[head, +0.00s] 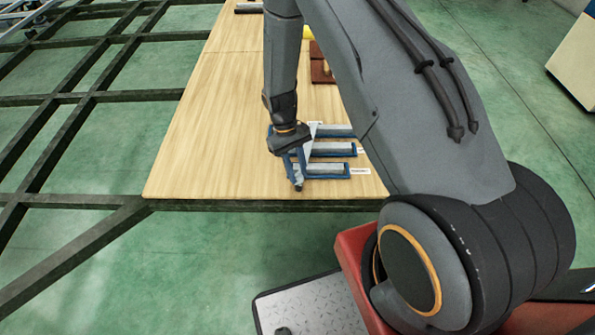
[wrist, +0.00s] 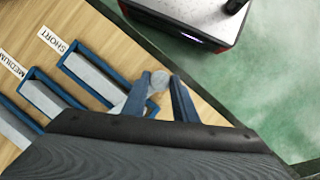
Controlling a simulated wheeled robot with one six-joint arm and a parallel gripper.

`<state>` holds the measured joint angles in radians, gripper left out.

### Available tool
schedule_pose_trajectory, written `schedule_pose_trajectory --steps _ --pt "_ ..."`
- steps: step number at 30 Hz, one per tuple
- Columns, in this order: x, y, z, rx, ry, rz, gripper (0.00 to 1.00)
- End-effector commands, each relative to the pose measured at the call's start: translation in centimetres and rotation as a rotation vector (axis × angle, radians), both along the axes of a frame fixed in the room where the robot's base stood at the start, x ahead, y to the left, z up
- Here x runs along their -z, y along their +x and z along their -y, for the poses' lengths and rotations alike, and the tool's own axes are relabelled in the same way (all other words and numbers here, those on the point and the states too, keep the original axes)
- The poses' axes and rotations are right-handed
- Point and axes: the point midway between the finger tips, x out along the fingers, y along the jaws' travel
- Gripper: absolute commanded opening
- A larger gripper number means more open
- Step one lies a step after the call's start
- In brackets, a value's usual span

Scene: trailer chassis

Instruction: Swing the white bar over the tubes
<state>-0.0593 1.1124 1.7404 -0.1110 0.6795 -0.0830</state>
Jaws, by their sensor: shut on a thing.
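Several grey tubes lie in blue-edged holders on the wooden table, one tube in the front holder (head: 318,170) and another in the middle holder (head: 328,150). They also show in the wrist view, beside labels reading SHORT and MEDIUM. A narrow white bar (head: 312,133) stands at the holders' left ends, partly hidden by my wrist. My gripper (wrist: 160,92) has blue fingers closed around a pale round end (wrist: 159,79), which seems to be part of the white bar. In the head view my gripper is at the holders' left ends; its fingertips are hard to separate from the blue holders.
The wooden table (head: 200,140) is bare to the left of the holders; its front edge is close. Dark red and yellow items lie farther back, partly behind my arm. A dark metal frame (head: 88,102) stands left. Green floor (head: 215,255) is open in front.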

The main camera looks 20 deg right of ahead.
Motion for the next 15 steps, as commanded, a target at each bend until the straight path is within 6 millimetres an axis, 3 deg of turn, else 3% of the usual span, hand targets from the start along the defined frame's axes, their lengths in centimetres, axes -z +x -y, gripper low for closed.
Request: schedule_pose_trajectory --steps 15 --pt "-0.10 0.11 -0.20 -0.230 0.000 0.004 0.00"
